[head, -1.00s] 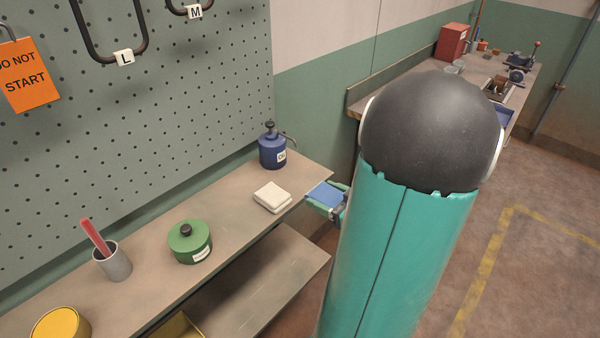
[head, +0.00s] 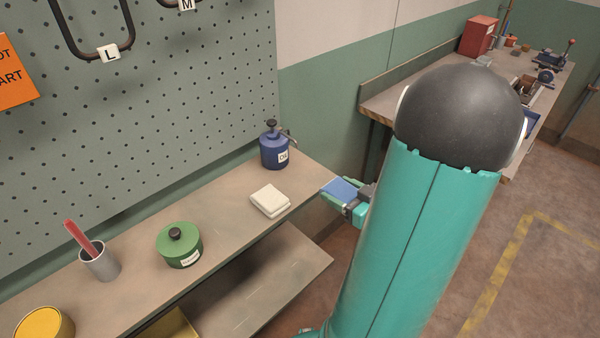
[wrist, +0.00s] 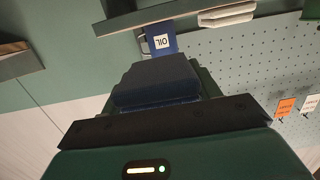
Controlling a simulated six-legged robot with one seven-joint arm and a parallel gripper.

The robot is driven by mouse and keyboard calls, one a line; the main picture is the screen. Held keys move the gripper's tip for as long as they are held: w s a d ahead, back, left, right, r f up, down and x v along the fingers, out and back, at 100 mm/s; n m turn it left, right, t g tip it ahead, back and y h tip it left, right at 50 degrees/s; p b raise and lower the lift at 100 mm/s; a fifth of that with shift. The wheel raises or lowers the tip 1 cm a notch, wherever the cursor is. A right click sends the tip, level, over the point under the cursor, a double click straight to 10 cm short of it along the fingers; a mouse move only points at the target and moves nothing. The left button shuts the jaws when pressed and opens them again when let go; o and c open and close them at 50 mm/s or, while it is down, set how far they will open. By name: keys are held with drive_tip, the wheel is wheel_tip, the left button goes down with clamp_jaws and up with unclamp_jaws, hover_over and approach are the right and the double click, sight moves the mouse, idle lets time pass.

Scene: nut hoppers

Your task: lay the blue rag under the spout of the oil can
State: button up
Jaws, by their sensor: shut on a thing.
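The blue oil can (head: 274,150) stands at the far right end of the bench, against the pegboard, with its spout pointing right. In the wrist view the can (wrist: 160,36) shows with its OIL label, beyond the rag. My gripper (head: 341,194) is shut on the folded blue rag (head: 342,188) and holds it just off the bench's right end. The rag (wrist: 157,80) fills the middle of the wrist view and hides much of the fingers. The rag and the can are apart.
A green tin (head: 180,247), a grey cup (head: 100,262) with a red stick, and a yellow tin (head: 45,325) stand further left. A second bench (head: 375,103) is behind my arm.

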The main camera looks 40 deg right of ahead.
drive_tip(key=w, duration=1.4)
drive_tip(key=shift+a, duration=0.2)
drive_tip(key=shift+w+f, duration=0.5)
drive_tip(key=shift+w, duration=0.2)
drive_tip(key=shift+f, duration=1.3)
drive_tip(key=shift+f, duration=0.15)
drive_tip(key=o, duration=1)
drive_tip(key=shift+c, duration=0.2)
